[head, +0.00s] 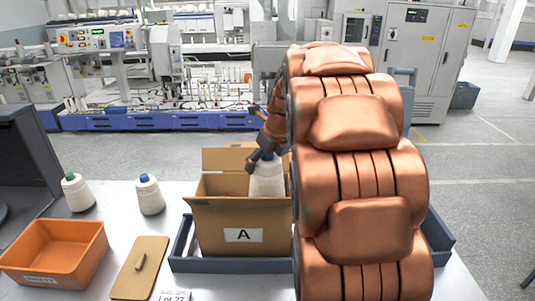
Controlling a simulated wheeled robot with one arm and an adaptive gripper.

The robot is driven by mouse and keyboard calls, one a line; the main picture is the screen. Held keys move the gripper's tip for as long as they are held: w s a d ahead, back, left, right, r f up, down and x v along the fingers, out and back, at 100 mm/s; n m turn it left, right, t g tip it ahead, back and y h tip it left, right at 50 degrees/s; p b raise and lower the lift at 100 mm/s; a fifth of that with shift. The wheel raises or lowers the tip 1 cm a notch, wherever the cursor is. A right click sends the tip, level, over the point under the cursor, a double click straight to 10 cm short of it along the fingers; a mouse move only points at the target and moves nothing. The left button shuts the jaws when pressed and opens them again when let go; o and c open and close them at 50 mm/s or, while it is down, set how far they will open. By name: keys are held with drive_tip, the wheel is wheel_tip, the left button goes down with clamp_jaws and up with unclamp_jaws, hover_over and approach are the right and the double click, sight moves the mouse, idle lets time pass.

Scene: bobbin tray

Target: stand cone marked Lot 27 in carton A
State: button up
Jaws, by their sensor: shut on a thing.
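A cardboard carton (217,215) marked A stands with its flaps up in a dark grey-blue tray (205,265). My gripper (262,161) is shut on the top of a white cone (267,183). This cone is upright, with its lower part hidden behind the carton's front wall. I cannot tell whether it touches the carton floor. No lot mark is readable on it. A card (172,296) reading Lot 27 lies at the front edge of the picture.
A green-topped cone (77,195) and a blue-topped cone (150,197) stand on the table to the left. An orange bin (50,255) and a brown board with a handle (137,272) are in front of them.

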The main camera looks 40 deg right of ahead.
wheel_tip(320, 180, down, 5)
drive_tip(key=b, duration=0.3)
drive_tip(key=shift+f+b, duration=0.15)
drive_tip(key=shift+b, duration=0.15)
wheel_tip(320, 180, down, 11)
drive_tip(key=b, duration=0.1)
drive_tip(key=shift+f+b, duration=0.2)
drive_tip(key=shift+b, duration=0.2)
idle(0.3)
drive_tip(key=o, duration=1.6)
wheel_tip(320, 180, up, 10)
drive_tip(key=shift+r, duration=0.1)
